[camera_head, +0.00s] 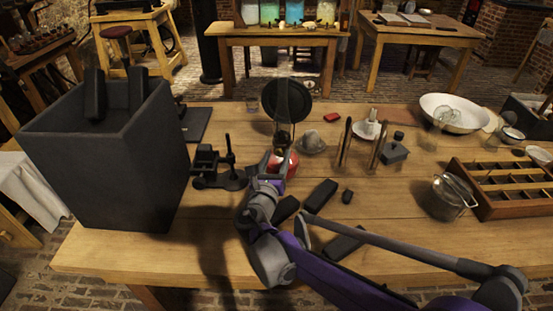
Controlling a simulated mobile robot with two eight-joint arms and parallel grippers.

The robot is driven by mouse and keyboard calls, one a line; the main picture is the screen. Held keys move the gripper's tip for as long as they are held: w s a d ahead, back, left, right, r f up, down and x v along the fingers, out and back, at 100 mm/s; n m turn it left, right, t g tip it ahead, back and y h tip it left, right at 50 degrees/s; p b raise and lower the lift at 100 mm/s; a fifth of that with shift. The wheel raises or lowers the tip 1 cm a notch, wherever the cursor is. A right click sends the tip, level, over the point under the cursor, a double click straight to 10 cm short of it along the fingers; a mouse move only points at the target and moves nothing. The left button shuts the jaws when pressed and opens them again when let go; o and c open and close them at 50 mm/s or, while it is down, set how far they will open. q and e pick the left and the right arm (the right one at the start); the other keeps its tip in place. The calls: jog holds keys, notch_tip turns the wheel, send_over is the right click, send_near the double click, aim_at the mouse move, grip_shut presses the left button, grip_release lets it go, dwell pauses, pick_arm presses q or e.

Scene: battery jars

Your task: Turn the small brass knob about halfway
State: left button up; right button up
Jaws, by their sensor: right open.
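A lamp with a red base (291,168), a glass chimney (283,139) and a round black reflector (287,91) stands near the middle of the table. A small brass part shows at the lamp's neck, but I cannot make out the knob clearly. My right gripper (271,166) is open, right at the near left side of the lamp and overlapping the red base in the view. Whether it touches the lamp or the knob I cannot tell. My right arm reaches in from the lower right. My left gripper is not in view.
A tall dark bin (110,165) stands at the left. A black stand (215,170) is close left of the lamp. Dark blocks (320,195) lie in front. A wooden rack (362,145), a glass jar (447,197) and a divided tray (505,190) are to the right.

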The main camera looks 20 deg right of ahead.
grip_shut()
dwell(0.3)
jog(key=shift+m, duration=0.3)
jog(key=m+p, duration=0.2)
jog(key=m, duration=0.1)
jog(key=shift+d+r+m, duration=0.1)
jog(key=shift+m, duration=0.2)
jog(key=m+p, duration=0.2)
jog(key=m, duration=0.3)
jog(key=shift+m, duration=0.3)
jog(key=m+p, duration=0.1)
jog(key=m, duration=0.4)
jog(key=shift+p, duration=0.35)
jog(key=shift+m+p, duration=0.5)
jog(key=shift+m, duration=1.8)
